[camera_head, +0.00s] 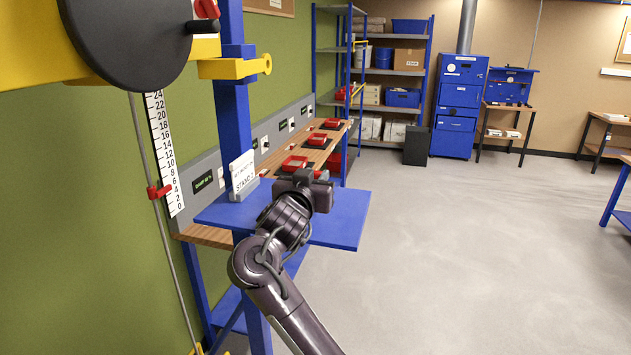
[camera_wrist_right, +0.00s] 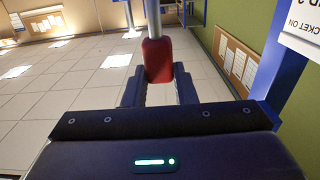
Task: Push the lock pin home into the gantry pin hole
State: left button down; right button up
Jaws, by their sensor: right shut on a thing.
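My right gripper (camera_head: 308,180) is over the blue shelf of the stand, with its arm coming up from the bottom. In the right wrist view my right gripper (camera_wrist_right: 158,88) is shut on the red grip of the lock pin (camera_wrist_right: 157,62), whose grey shaft runs away from the jaws to the top edge. In the head view the pin cannot be made out behind the gripper. A yellow bracket (camera_head: 228,68) with a ringed end sits on the blue gantry post, above and left of the gripper, apart from it. I cannot tell whether its ring is the pin hole. My left gripper is not in view.
A small white sign (camera_head: 243,172) stands on the blue shelf (camera_head: 345,215) left of the gripper. A black wheel (camera_head: 125,40) and white scale (camera_head: 165,155) are at upper left. Red trays (camera_head: 293,163) line the bench behind. The floor at right is clear.

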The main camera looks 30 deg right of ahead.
notch_tip(320, 180, up, 20)
jog(key=b, duration=0.4)
jog(key=shift+b, duration=0.4)
jog(key=shift+f, duration=0.1)
jog(key=o, duration=0.5)
jog(key=shift+c, duration=0.2)
grip_shut()
